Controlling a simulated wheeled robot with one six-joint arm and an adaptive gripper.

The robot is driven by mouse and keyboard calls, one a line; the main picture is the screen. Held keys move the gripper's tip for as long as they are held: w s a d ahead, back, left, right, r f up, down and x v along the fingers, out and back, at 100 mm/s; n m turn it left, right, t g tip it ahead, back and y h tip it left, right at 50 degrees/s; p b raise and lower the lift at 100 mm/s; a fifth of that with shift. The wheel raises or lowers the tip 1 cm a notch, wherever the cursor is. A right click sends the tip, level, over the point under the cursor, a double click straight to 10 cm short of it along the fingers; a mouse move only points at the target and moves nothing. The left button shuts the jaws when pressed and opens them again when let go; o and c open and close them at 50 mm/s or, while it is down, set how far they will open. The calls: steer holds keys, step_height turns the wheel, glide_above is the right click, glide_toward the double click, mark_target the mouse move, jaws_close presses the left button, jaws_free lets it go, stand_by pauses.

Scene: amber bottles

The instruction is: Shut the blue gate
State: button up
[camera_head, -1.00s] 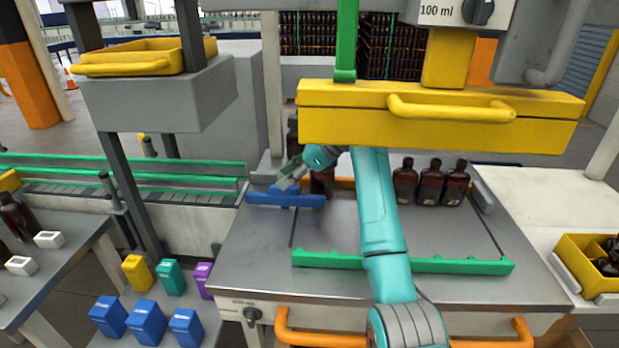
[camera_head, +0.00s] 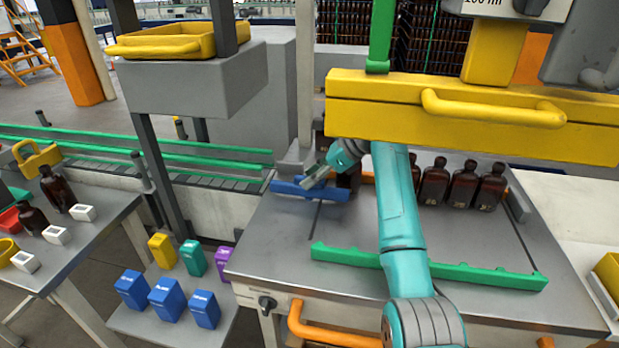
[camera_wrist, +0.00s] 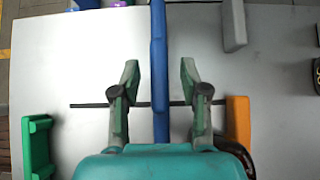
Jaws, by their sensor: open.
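In the wrist view the gate (camera_wrist: 159,30) runs up the middle of the picture as a narrow bar. My gripper (camera_head: 318,176) is at the gate, at the end of my teal arm. In the wrist view my gripper (camera_wrist: 159,72) is open, with one finger on each side of the gate and a visible gap on both sides. The gate's near end is hidden by my gripper's body.
A green notched rail (camera_head: 430,270) crosses the worktop's front. Amber bottles (camera_head: 463,186) stand at the back right. A yellow beam (camera_head: 470,115) hangs above my arm.

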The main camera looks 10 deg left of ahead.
steer(key=shift+a+f, duration=0.35)
steer(key=shift+a, duration=0.1)
jaws_close()
